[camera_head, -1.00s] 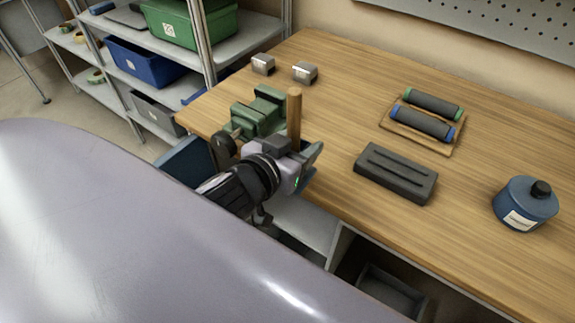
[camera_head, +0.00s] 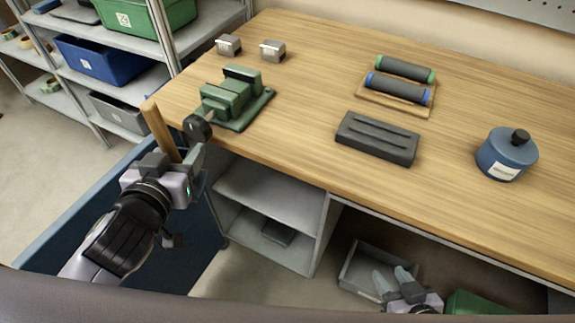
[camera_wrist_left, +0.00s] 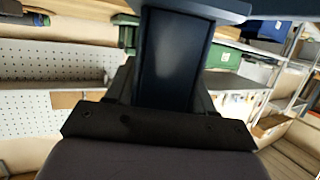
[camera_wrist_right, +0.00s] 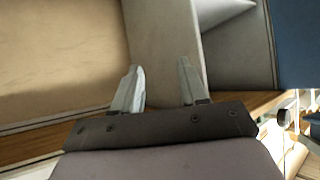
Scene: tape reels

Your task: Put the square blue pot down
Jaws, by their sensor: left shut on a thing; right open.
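My left gripper (camera_head: 192,162) is shut on the square blue pot. The pot (camera_wrist_left: 172,60) fills the space between the fingers in the left wrist view, dark blue and smooth, with a wider blue part at the top of the picture. In the head view my gripper hides most of it. A wooden stick (camera_head: 161,131) stands up, tilted, beside the gripper; I cannot tell how it joins the pot. The gripper is off the bench's left front corner, near the green vise. My right gripper (camera_head: 394,282) is open and empty, low before the bench; its fingers also show in the right wrist view (camera_wrist_right: 160,85).
The wooden bench top (camera_head: 300,130) holds a green vise (camera_head: 233,98), two small metal blocks (camera_head: 250,48), a dark grooved block (camera_head: 376,138), two rollers on a board (camera_head: 401,80) and a round blue pot (camera_head: 506,155). A large blue-walled container (camera_head: 75,205) stands left below.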

